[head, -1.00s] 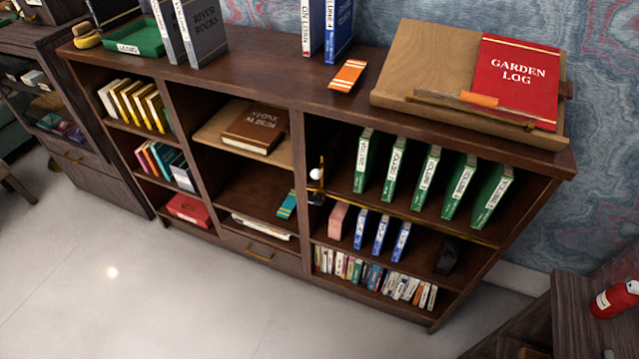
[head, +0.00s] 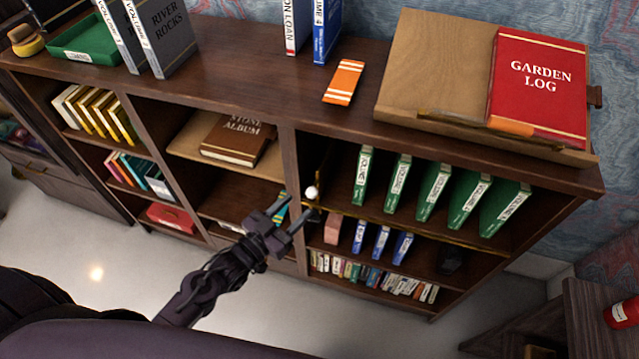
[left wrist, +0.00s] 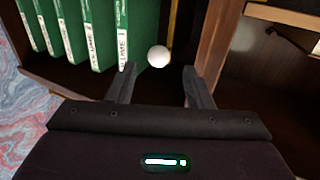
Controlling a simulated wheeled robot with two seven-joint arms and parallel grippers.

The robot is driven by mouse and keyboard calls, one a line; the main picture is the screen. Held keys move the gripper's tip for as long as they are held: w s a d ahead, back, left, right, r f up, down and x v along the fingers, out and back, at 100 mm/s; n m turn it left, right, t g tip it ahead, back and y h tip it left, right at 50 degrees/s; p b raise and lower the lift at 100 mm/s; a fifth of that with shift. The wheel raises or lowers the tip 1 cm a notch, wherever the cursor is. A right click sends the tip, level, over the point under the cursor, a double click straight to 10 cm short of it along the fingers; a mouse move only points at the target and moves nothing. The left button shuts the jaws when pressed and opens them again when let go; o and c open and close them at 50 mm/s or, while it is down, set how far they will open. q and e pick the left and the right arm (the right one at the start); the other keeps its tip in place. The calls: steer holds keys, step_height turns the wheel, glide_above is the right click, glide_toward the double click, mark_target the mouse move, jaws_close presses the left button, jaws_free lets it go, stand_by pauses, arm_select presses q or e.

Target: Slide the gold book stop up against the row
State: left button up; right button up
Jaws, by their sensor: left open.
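The gold book stop (head: 320,172) stands at the left end of the upper right shelf, with a white ball knob (head: 312,192) at its front. Its thin gold edge (left wrist: 174,18) and the white knob (left wrist: 158,56) also show in the left wrist view. The row of green books (head: 434,193) stands to its right, leaning slightly, with a gap between stop and first book. My left gripper (head: 297,208) is open just in front of the knob. In the left wrist view, the knob appears between and just beyond the fingertips (left wrist: 159,72). My right gripper is out of view.
A wooden divider (head: 291,165) stands close to the left of the stop. Small blue books (head: 381,241) and a pink block (head: 333,228) sit on the shelf below. A brown album (head: 236,138) lies in the middle bay.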

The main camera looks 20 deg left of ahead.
mark_target(312, 193)
arm_select(q)
steer(key=p+x, duration=0.1)
steer(key=x, duration=0.5)
steer(key=shift+w+d, duration=0.25)
steer(key=shift+w, duration=0.1)
jaws_close()
